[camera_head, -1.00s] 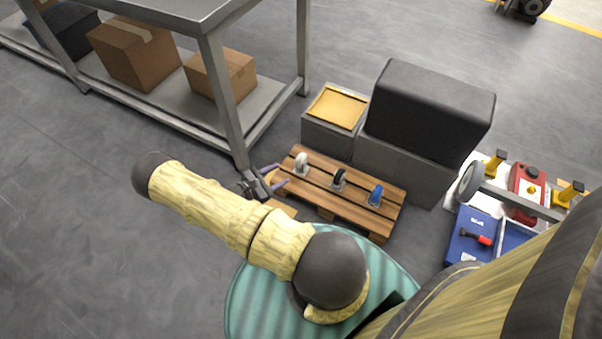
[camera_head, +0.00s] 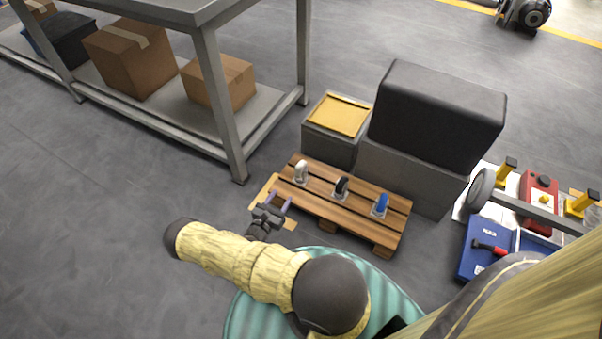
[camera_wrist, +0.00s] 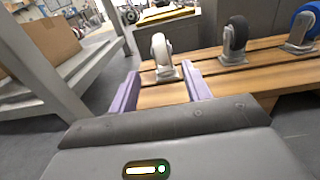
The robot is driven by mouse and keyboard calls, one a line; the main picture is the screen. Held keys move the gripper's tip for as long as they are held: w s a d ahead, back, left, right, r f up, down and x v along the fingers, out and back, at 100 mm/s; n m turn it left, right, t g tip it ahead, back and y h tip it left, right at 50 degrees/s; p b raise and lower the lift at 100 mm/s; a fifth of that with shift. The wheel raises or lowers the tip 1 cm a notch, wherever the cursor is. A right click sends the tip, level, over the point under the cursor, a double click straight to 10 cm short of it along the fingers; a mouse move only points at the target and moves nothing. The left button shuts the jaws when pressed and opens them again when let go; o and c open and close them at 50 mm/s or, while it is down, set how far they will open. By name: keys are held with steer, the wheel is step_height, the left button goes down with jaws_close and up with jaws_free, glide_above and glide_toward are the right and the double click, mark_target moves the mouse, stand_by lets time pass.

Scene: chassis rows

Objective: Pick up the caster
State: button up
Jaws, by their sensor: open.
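Three casters stand in a row on a wooden pallet (camera_head: 330,211). The white caster (camera_head: 301,171) is at the left, the black caster (camera_head: 341,187) in the middle and the blue caster (camera_head: 380,204) at the right. My gripper (camera_head: 278,203) is open and empty at the pallet's left front edge. In the wrist view the white caster (camera_wrist: 163,57) stands upright ahead, seen between the two purple fingers of my gripper (camera_wrist: 160,88) and beyond their tips. The black caster (camera_wrist: 235,38) and the blue caster (camera_wrist: 302,30) are to the right, outside the fingers.
A metal shelf table (camera_head: 208,60) with cardboard boxes stands at the left, its leg near the pallet. Grey blocks and a black case (camera_head: 438,115) stand behind the pallet. A blue toolbox (camera_head: 487,247) and red items lie at the right.

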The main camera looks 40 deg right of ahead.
mark_target(298, 170)
steer(key=b+x, duration=0.3)
steer(key=x, duration=0.7)
steer(key=shift+f, duration=0.15)
steer(key=shift+d, duration=0.2)
steer(key=shift+w+d, duration=0.1)
steer(key=b+x, duration=0.3)
steer(key=x, duration=0.1)
steer(key=shift+w+d, duration=0.25)
steer(key=shift+d, duration=0.15)
steer(key=shift+c, duration=0.5)
steer(key=c, duration=0.9)
steer(key=shift+r+p, duration=3.05)
steer(key=shift+r, duration=2.1)
